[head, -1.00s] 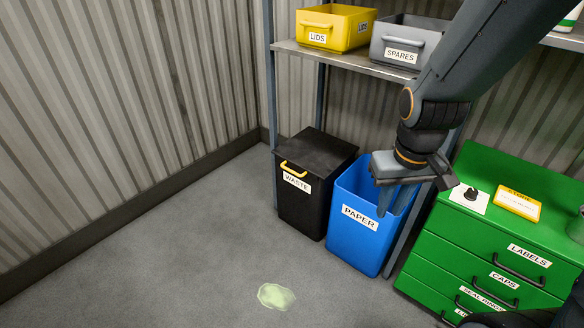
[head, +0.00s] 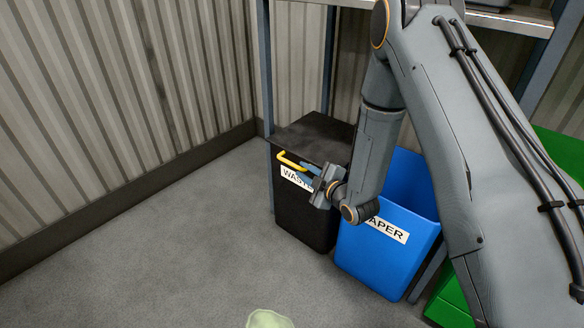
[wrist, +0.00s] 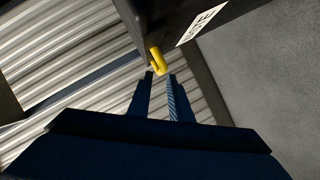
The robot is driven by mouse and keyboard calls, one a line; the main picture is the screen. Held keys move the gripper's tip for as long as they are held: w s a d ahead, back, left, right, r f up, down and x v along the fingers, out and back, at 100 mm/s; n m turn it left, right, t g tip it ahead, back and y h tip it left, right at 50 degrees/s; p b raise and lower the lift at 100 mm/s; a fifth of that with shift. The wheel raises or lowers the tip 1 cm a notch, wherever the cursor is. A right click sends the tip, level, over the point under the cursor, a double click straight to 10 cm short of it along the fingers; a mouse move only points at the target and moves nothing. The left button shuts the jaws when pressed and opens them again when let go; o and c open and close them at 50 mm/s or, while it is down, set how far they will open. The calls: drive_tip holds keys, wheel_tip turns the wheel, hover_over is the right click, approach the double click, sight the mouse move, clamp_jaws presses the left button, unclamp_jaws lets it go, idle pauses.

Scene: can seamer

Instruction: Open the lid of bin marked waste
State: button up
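The black waste bin (head: 300,222) stands on the floor by the shelf post. Its dark lid (head: 310,136) lies flat and looks shut. A yellow handle (head: 289,161) sticks out at the front, just above the WASTE label, which my gripper partly covers. My gripper (head: 307,168) is at the right end of the handle in the head view. In the wrist view, the fingers of my gripper (wrist: 161,78) are apart, with the yellow handle (wrist: 157,61) at their tips, seen end-on. I cannot tell whether they touch it. Nothing is gripped.
The blue paper bin (head: 385,248) stands right beside the waste bin, behind and under my arm. A shelf (head: 510,20) is above.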

sight(293, 166)
drive_tip(key=shift+w+a+f+y, duration=0.3)
drive_tip(key=shift+w+a+f, duration=0.1)
drive_tip(key=shift+a, duration=0.1)
drive_tip(key=b+x, duration=0.2)
drive_tip(key=x, duration=0.5)
drive_tip(key=shift+w, duration=0.15)
clamp_jaws()
drive_tip(key=shift+r, duration=0.1)
